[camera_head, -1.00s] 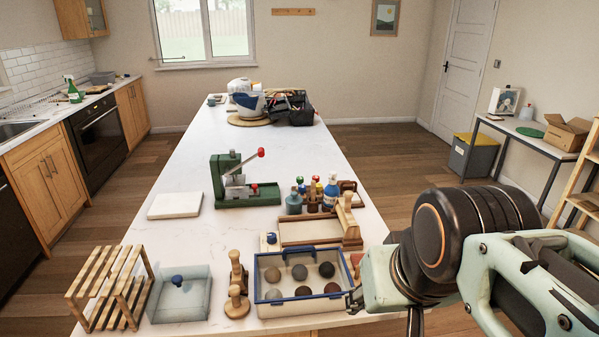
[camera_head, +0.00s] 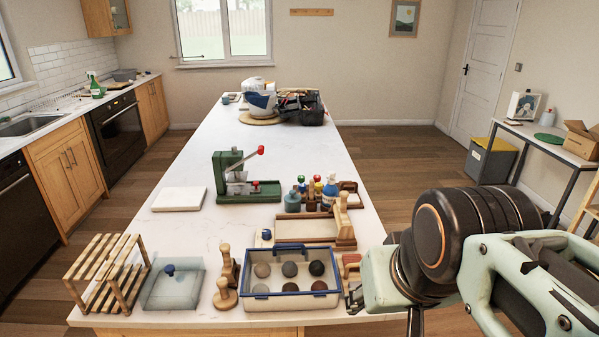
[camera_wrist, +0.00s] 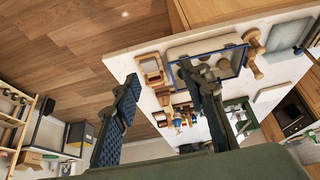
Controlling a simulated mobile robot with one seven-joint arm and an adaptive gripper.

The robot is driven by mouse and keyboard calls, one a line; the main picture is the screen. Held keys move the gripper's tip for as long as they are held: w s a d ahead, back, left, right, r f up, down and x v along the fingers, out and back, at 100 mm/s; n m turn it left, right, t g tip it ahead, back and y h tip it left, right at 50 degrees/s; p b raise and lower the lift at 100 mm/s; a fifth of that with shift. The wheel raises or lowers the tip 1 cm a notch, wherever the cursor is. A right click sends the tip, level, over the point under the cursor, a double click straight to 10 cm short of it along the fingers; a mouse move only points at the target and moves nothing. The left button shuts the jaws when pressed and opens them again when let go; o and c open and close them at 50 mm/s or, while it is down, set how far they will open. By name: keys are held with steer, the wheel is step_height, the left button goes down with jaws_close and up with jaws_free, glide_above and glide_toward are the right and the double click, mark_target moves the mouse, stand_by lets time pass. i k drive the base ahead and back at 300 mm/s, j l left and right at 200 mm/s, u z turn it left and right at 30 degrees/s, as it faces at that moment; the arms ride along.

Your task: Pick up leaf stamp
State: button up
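Two wooden stamp-like tools with round knob handles, a rear one (camera_head: 228,265) and a front one (camera_head: 225,296), stand near the counter's front edge. They also show at the upper right of the wrist view (camera_wrist: 253,42). Their undersides are hidden, so I cannot tell whether either is the leaf stamp. My gripper (camera_wrist: 158,74) is open and empty, its two fingers wide apart. In the head view it is at the right, beside the blue-rimmed bin, apart from these tools. Its fingertips are mostly hidden there by my arm.
A clear blue-rimmed bin (camera_head: 250,294) of several balls stands between the tools and my gripper. A wooden rack (camera_head: 103,270) and translucent box (camera_head: 172,288) are left. A green press (camera_head: 222,180), bottles (camera_head: 330,190) and a wooden tray (camera_head: 310,229) stand behind.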

mark_target(318, 186)
steer(key=l+z, duration=0.4)
steer(key=i+l+z, duration=0.3)
steer(key=i+l, duration=0.15)
steer(key=i+l+u, duration=0.15)
steer(key=i, duration=0.25)
steer(key=i+l+u, duration=0.15)
steer(key=i+l, duration=0.25)
steer(key=i+u, duration=0.2)
steer(key=u, duration=0.15)
steer(key=i+u, duration=0.2)
steer(key=u, duration=0.15)
steer(key=i+l+u, duration=0.2)
steer(key=u, duration=0.15)
steer(key=i+l+u, duration=0.1)
steer(key=u, duration=0.35)
steer(key=i+l+u, duration=0.25)
steer(key=u, duration=0.2)
steer(key=i+l+u, duration=0.2)
steer(key=u, duration=0.25)
steer(key=i+l+u, duration=0.1)
steer(key=l+u, duration=0.6)
steer(key=l, duration=0.4)
